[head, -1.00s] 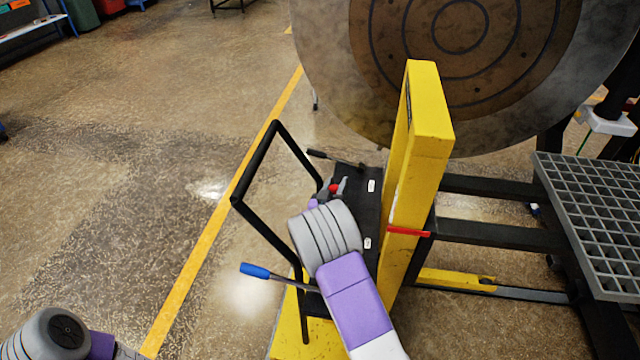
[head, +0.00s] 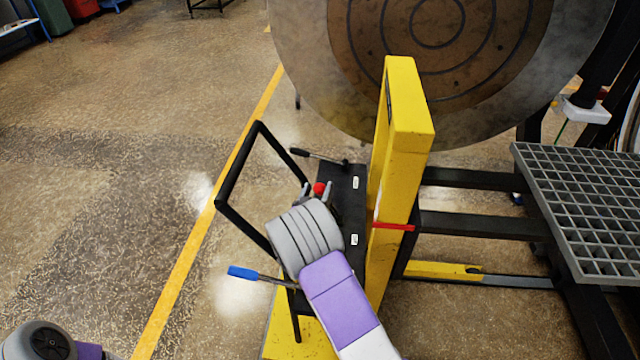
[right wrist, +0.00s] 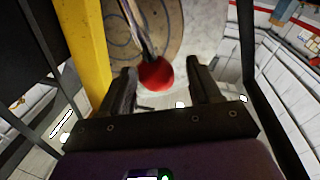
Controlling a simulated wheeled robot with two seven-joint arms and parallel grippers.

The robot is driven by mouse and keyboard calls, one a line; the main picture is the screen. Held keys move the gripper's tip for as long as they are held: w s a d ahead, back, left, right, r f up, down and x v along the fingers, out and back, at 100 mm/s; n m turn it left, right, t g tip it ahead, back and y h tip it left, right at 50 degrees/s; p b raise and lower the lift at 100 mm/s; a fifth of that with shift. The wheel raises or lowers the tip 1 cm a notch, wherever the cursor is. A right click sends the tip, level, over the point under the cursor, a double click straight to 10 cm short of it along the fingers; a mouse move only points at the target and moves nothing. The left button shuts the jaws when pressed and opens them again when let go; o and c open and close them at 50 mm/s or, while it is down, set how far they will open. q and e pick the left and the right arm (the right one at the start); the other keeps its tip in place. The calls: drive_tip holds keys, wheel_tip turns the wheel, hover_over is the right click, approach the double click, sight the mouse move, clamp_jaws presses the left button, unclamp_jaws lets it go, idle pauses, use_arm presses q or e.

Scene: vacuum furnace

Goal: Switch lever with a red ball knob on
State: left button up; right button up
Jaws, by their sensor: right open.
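The lever's red ball knob (head: 319,188) shows in the head view just past my right gripper (head: 318,192), by the black panel (head: 350,190) on the yellow post. In the right wrist view the red ball knob (right wrist: 156,75) sits between the two fingers of my right gripper (right wrist: 160,90), near their tips. The fingers are open, with gaps on both sides of the knob. The lever's rod runs away from the knob in that view. My right wrist hides much of the panel in the head view. My left arm shows at the lower left, its gripper out of view.
A black tube handle (head: 237,175) stands left of my right gripper. A lever with a blue grip (head: 243,272) and one with a black grip (head: 300,152) stick out nearby. The yellow post (head: 405,130) and the large round furnace door (head: 440,60) are close. Floor at left is clear.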

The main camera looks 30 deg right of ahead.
drive_tip(key=shift+v, duration=2.3)
